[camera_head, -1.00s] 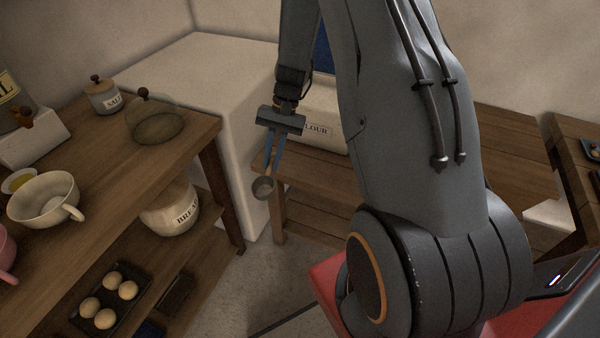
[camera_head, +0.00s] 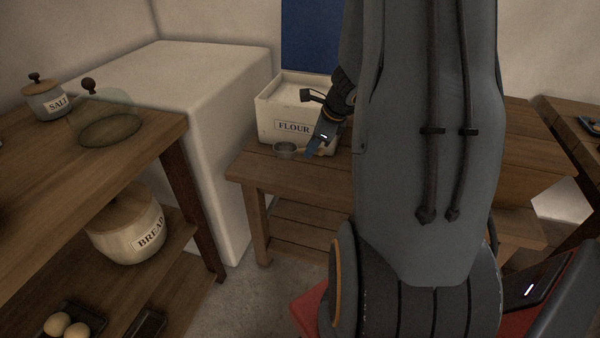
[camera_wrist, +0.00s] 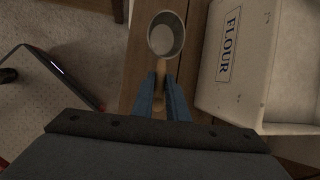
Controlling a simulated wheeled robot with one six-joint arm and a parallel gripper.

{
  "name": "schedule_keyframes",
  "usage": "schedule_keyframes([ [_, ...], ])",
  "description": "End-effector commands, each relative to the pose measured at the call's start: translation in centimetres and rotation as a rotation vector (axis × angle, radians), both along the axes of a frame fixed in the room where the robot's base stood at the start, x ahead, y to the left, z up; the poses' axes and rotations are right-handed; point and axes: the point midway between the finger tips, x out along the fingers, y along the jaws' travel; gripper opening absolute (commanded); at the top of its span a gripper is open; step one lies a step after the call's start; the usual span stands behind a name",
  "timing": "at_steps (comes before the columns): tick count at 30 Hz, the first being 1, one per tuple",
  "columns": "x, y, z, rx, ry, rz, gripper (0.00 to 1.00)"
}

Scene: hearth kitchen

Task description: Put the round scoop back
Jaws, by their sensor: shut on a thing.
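The round scoop (camera_head: 286,149) has a grey metal cup and a pale wooden handle. My gripper (camera_head: 315,149) is shut on its handle and holds it in front of the white flour bin (camera_head: 265,120), above the front part of the wooden bench (camera_head: 262,172). In the wrist view the scoop's cup (camera_wrist: 166,36) points away beyond the blue fingertips (camera_wrist: 162,92), open side toward the camera. The flour bin (camera_wrist: 262,75) stands to the right of it there. I cannot tell whether the scoop touches the bench. My arm hides the bin's right part.
A wooden shelf table (camera_head: 150,140) on the left bears a salt jar (camera_head: 45,100) and a glass dome (camera_head: 108,118). A bread crock (camera_head: 125,230) and eggs (camera_head: 66,325) are on its lower shelf. A white block (camera_head: 190,90) stands behind. The floor between is clear.

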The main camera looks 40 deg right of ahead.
Motion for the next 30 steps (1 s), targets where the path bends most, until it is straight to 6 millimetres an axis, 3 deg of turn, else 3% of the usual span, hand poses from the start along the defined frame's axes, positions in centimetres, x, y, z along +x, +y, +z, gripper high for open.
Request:
schedule_keyframes([
  [3, 0.1, 0.0, -2.3, 0.001, 0.002, 0.001, 0.0],
  [15, 0.1, 0.1, -6.7, 0.001, 0.0, 0.004, 0.0],
  [29, 0.1, 0.0, -7.3, -0.001, -0.001, 0.006, 0.0],
  [30, 0.1, 0.0, -7.3, -0.001, -0.001, 0.006, 0.17],
])
